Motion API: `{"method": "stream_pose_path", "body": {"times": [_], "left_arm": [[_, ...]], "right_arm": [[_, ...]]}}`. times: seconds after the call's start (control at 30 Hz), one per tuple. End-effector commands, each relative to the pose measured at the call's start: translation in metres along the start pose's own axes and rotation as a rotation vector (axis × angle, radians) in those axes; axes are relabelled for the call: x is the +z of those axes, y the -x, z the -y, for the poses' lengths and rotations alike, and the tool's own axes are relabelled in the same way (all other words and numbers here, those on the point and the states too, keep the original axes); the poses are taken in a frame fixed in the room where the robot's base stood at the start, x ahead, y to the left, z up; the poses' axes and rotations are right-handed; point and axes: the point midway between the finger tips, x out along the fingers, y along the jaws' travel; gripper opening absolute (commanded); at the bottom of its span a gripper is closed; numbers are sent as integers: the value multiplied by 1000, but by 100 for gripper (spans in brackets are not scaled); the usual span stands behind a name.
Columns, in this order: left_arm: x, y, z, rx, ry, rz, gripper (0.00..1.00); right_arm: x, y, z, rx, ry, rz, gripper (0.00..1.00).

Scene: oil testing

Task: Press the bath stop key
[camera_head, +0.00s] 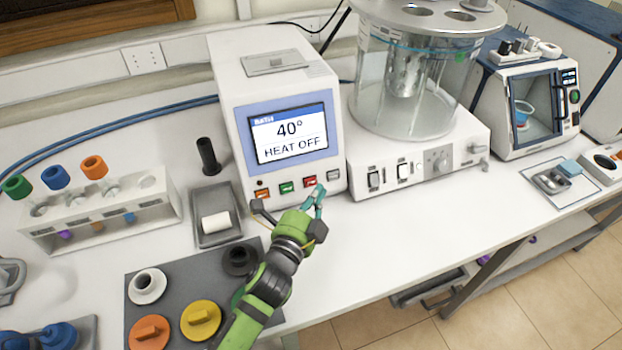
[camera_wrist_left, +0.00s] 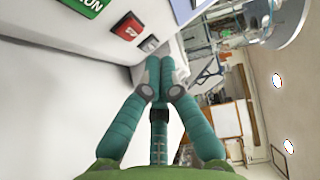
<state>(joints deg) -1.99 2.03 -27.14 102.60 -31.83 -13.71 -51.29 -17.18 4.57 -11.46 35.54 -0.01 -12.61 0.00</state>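The bath unit (camera_head: 236,105) is a white box. Its screen (camera_head: 289,132) reads "BATH 40° HEAT OFF". Below the screen is a row of keys: an orange key (camera_head: 262,195), a green key (camera_head: 286,188), a red key (camera_head: 310,181) and a grey key. The left wrist view shows the red key (camera_wrist_left: 128,27), its label too small to read, between the green RUN key (camera_wrist_left: 86,4) and the grey key (camera_wrist_left: 150,43). My left gripper (camera_head: 318,193) is just in front of the red key. Its teal fingertips (camera_wrist_left: 161,64) are together and empty; contact cannot be told. My right gripper is out of view.
A glass bath vessel (camera_head: 370,95) on a white base stands right of the unit. A grey tray (camera_head: 207,241) with a white cylinder and a dark mat (camera_head: 178,288) with coloured stoppers lie left of my arm. The bench (camera_head: 400,265) is clear in front of the vessel.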

Motion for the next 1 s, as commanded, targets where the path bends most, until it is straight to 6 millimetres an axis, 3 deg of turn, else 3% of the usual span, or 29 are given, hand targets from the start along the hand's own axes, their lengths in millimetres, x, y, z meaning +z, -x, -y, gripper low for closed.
{"method": "stream_pose_path", "body": {"times": [0.3,1.0], "left_arm": [[-19,20,9,0,1,0,0],[-20,21,9,0,0,0,0]], "right_arm": [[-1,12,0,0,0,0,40],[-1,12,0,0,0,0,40]]}}
